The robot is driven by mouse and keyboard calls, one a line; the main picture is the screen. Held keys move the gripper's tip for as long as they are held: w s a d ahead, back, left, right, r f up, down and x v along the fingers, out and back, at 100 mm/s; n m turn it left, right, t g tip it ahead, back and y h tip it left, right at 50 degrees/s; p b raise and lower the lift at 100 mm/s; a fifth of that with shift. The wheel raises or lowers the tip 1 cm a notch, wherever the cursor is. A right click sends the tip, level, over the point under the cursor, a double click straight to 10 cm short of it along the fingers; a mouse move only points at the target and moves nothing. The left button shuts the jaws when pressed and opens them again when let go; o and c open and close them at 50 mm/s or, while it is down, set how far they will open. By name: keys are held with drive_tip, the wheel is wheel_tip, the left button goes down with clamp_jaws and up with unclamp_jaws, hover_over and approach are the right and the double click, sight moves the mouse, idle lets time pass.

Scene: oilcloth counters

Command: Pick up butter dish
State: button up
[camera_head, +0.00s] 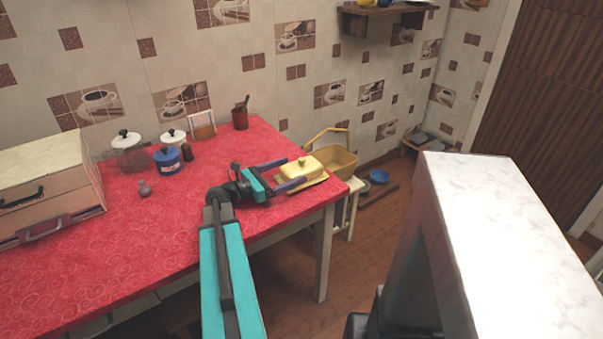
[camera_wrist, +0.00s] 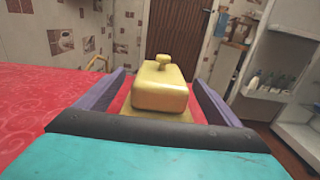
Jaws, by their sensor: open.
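The butter dish (camera_head: 300,169) is yellow, with a knobbed lid on a flat base. It sits on the red-covered table (camera_head: 230,215) near its right end. My gripper (camera_head: 289,174) is open, with its two purple fingers reaching along both sides of the dish. In the wrist view the butter dish (camera_wrist: 160,88) stands upright between the open fingers, with a visible gap on each side of the lid. The near part of its base is hidden behind my gripper's dark edge.
Several jars, including a blue one (camera_head: 169,160), stand left of my gripper. A bread box (camera_head: 45,185) is at the far left, and a dark red cup (camera_head: 240,118) is at the back. A yellow basket (camera_head: 337,160) is just beyond the table's right end. A white-topped counter (camera_head: 500,230) stands at the right.

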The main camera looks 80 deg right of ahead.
sight(302, 165)
drive_tip(key=shift+s+d, duration=0.1)
drive_tip(key=shift+x, duration=2.5)
drive_tip(key=c, duration=1.6)
drive_tip(key=shift+r, duration=0.1)
